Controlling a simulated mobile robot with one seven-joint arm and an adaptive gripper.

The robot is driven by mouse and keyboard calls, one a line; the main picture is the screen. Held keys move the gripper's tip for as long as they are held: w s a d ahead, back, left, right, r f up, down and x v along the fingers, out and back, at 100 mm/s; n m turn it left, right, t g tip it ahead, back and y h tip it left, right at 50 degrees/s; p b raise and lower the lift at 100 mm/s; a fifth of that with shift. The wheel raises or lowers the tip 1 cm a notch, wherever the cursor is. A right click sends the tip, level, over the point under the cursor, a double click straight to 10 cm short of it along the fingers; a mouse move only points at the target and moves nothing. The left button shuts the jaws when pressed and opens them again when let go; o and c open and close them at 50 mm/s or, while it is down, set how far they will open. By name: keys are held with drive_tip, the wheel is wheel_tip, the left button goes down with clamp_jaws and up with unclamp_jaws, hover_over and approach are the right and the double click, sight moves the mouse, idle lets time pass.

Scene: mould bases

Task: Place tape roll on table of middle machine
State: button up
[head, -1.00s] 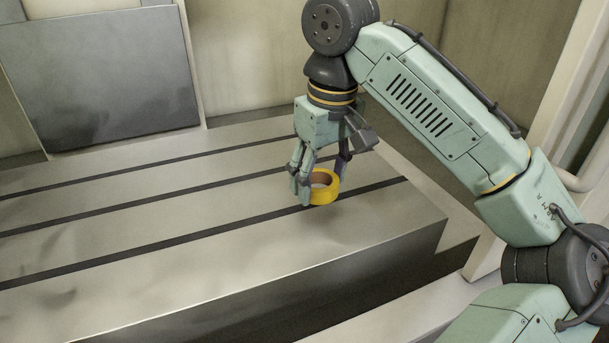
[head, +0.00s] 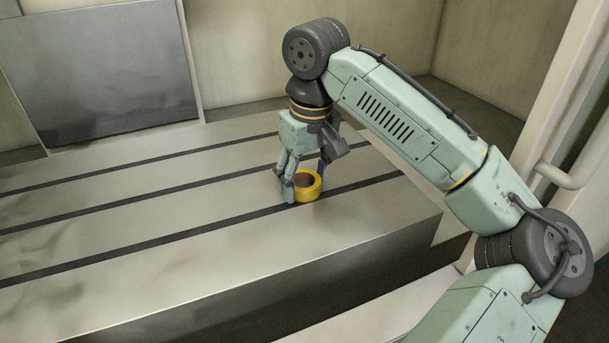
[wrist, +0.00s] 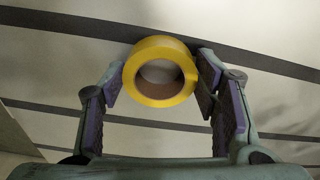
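The yellow tape roll (head: 312,190) is between the fingers of my gripper (head: 297,184), over the slotted metal table (head: 110,252) toward its right end. In the wrist view the roll (wrist: 158,95) sits between the two finger pads, its brown core and open hole facing the camera. My gripper (wrist: 160,86) is shut on the roll, with the pads against its left and right sides. The roll is low, close to the table top; I cannot tell whether it touches it.
Dark parallel slots (head: 150,200) run across the table top. A grey panel (head: 100,75) stands upright at the back left. Pale walls enclose the back, and a light frame with a handle (head: 562,177) is at the right. The table's left and middle are clear.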

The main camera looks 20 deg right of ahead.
sight(309, 185)
drive_tip(key=o, duration=0.4)
drive_tip(key=shift+r, duration=0.1)
wheel_tip(309, 185, up, 12)
drive_tip(key=s, duration=0.1)
drive_tip(key=shift+s+d, duration=0.15)
drive_tip(key=shift+s, duration=0.05)
idle(0.3)
